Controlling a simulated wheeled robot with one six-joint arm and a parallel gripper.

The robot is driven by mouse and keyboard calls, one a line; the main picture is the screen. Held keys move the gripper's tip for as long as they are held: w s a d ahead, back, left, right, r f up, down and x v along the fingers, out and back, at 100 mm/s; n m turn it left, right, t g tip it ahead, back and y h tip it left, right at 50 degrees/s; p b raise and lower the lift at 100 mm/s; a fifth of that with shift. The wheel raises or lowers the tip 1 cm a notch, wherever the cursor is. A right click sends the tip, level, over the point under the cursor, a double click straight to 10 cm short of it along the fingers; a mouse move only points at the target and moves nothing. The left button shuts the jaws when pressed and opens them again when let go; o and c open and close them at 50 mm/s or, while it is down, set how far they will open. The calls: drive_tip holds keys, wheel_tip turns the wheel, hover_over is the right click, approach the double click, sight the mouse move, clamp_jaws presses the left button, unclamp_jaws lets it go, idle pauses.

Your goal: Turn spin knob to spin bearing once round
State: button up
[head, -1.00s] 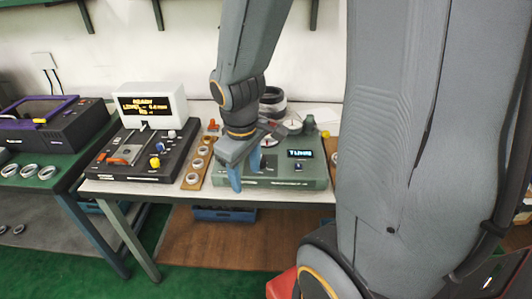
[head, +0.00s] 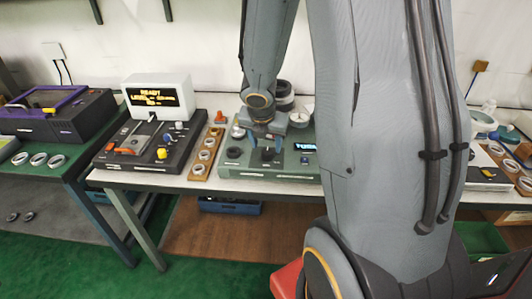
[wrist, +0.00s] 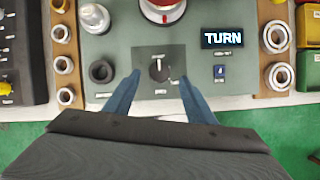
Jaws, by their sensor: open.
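The spin knob (wrist: 159,70) is a dark round knob with a light pointer line, set on a dark square plate on the green machine (wrist: 205,75). In the wrist view my gripper (wrist: 157,76) is open, with one blue finger on each side of the knob and apart from it. The bearing seat (wrist: 163,8) with a red and white ring is at the top edge, partly cut off. A small display (wrist: 222,38) reads TURN. In the head view my gripper (head: 268,158) is over the green machine (head: 240,168), and my arm hides part of it.
Wooden strips with bearing rings stand left (wrist: 63,45) and right (wrist: 276,45) of the green machine. A dark ring (wrist: 101,71) and a pale round part (wrist: 94,18) sit left of the knob. A black machine (head: 150,148) with a READY display stands further left.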

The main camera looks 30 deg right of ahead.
sight(267, 152)
drive_tip(key=shift+b+x, duration=1)
drive_tip(key=shift+x, duration=1.15)
drive_tip(key=c, duration=1)
drive_tip(key=shift+c, duration=0.2)
